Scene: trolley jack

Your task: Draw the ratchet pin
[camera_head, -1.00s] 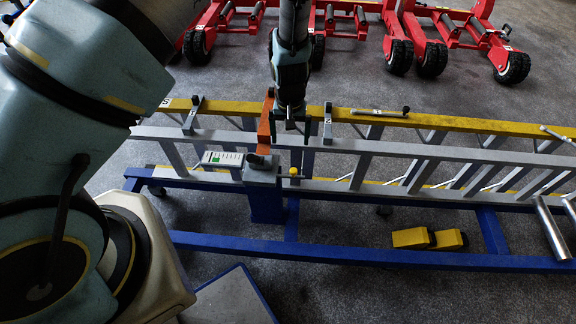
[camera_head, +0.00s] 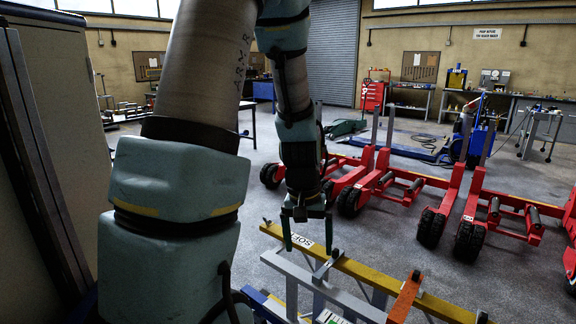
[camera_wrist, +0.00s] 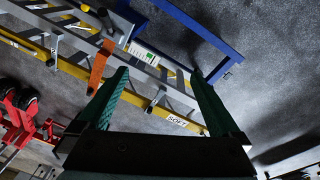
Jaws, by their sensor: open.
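My gripper (camera_head: 308,215) is open and empty, pointing down above the left end of the ladder's yellow rail (camera_head: 362,273). In the wrist view my gripper (camera_wrist: 160,72) shows two green fingers spread wide. An orange lever or strap (camera_head: 405,299) crosses the ladder to the right of my gripper. It also shows in the wrist view (camera_wrist: 100,66), left of the fingers. A white plate with a green mark (camera_wrist: 144,52) lies beyond the fingertips, beside the grey ladder rail. I cannot make out the ratchet pin in either current view.
A blue frame (camera_wrist: 197,22) supports the ladders. Small dark clamps (camera_head: 326,264) stand up along the yellow rail. Red wheeled stands (camera_head: 437,203) occupy the floor behind. A tall grey panel (camera_head: 65,130) is at the left. Some floor behind the ladder is clear.

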